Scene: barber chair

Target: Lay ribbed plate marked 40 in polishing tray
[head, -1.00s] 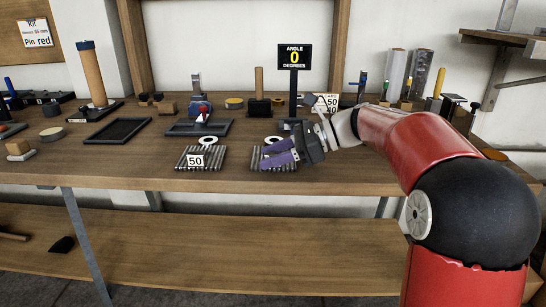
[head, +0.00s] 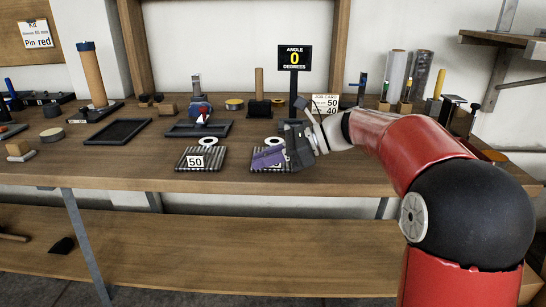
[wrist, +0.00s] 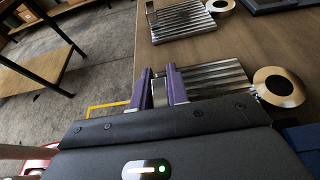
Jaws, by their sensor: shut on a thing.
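My gripper (head: 268,158) has purple fingers, also seen in the wrist view (wrist: 160,90). It is shut on the upright tag at the near edge of the right ribbed plate (wrist: 215,75). In the head view this plate (head: 285,167) lies on the bench, partly covered by the fingers; its number is hidden. The other ribbed plate (head: 214,157), marked 50, lies to its left. An empty black shallow tray (head: 100,138) lies further left; no label shows on it. Another dark tray (head: 222,132) lies behind the plate marked 50.
A pale ring (wrist: 280,87) lies close beside the held plate, and another ring (head: 208,142) lies behind the plate marked 50. The angle sign (head: 294,58) stands behind my gripper. A card with 50 and 40 (head: 326,104) stands behind my wrist. Bench space between plates and left tray is clear.

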